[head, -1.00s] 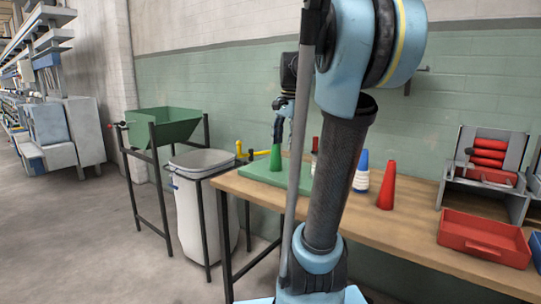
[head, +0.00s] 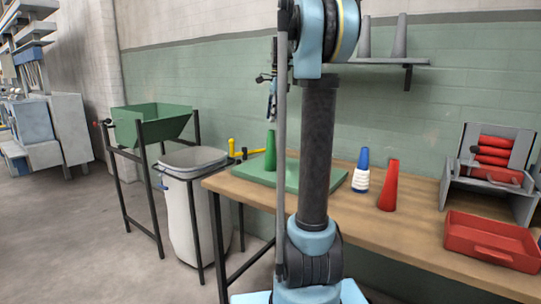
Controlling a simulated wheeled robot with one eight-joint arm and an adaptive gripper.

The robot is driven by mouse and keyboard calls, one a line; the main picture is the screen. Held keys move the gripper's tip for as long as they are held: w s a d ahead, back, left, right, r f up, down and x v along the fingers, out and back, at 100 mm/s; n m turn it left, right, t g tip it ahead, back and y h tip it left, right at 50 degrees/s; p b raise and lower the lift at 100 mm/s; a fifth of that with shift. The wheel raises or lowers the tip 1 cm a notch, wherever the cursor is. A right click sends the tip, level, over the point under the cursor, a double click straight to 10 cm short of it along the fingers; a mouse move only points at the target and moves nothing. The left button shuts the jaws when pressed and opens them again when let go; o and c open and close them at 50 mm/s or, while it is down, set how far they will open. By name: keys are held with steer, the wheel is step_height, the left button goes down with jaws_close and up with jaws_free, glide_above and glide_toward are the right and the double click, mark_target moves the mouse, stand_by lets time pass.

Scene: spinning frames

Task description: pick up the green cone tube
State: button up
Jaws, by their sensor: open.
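The green cone tube (head: 270,152) stands upright on the green mat (head: 321,180), at the left end of the wooden table. My gripper (head: 271,118) points down just above the cone in the picture, with a small gap between its fingertips and the cone's top. It is open and empty, and small and partly hidden behind my arm. My arm also hides the middle of the mat.
A blue-and-white cone (head: 361,175) and a red cone (head: 388,186) stand right of my arm on the table (head: 420,215). A red tray (head: 490,240) and a grey rack (head: 492,165) are further right. Yellow handles (head: 240,151) are left of the green cone.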

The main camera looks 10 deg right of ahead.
mark_target(270, 145)
steer(key=f, duration=0.4)
steer(key=a+f, duration=0.1)
steer(key=f, duration=0.3)
steer(key=a+f, duration=0.1)
steer(key=f, duration=0.3)
steer(key=shift+s+f, duration=0.1)
steer(key=shift+f, duration=0.3)
steer(key=shift+c, duration=0.3)
steer(key=shift+d, duration=0.1)
steer(key=c, duration=1)
